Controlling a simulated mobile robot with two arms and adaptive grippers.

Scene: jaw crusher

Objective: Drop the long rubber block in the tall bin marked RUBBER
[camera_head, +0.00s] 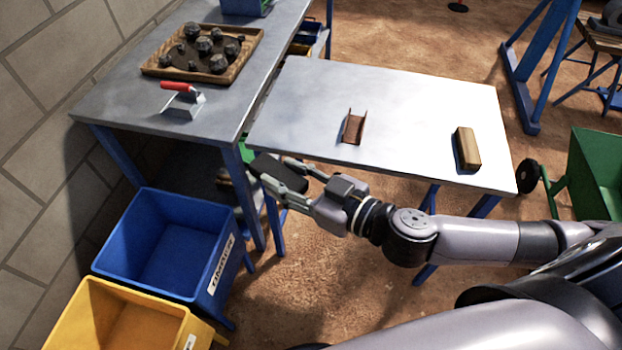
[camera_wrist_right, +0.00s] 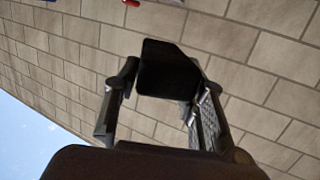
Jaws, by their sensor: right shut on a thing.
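The long black rubber block (camera_head: 279,173) is between the fingers of my right gripper (camera_head: 275,172), which is shut on it. It also shows dark between the fingers in the right wrist view (camera_wrist_right: 168,68). In the head view, the gripper and block are in the air in front of the tables, to the right of and above a blue bin (camera_head: 165,245). The bin is empty inside and has a white label (camera_head: 221,265) on its right side, whose lettering is too small to read surely. My left gripper is not in view.
A yellow bin (camera_head: 110,320) stands in front of the blue one. The metal table holds a brown channel piece (camera_head: 354,127) and a tan block (camera_head: 467,149). The left bench has a tray of rocks (camera_head: 160,62) and a red-handled tool (camera_head: 183,103). A wall is at left.

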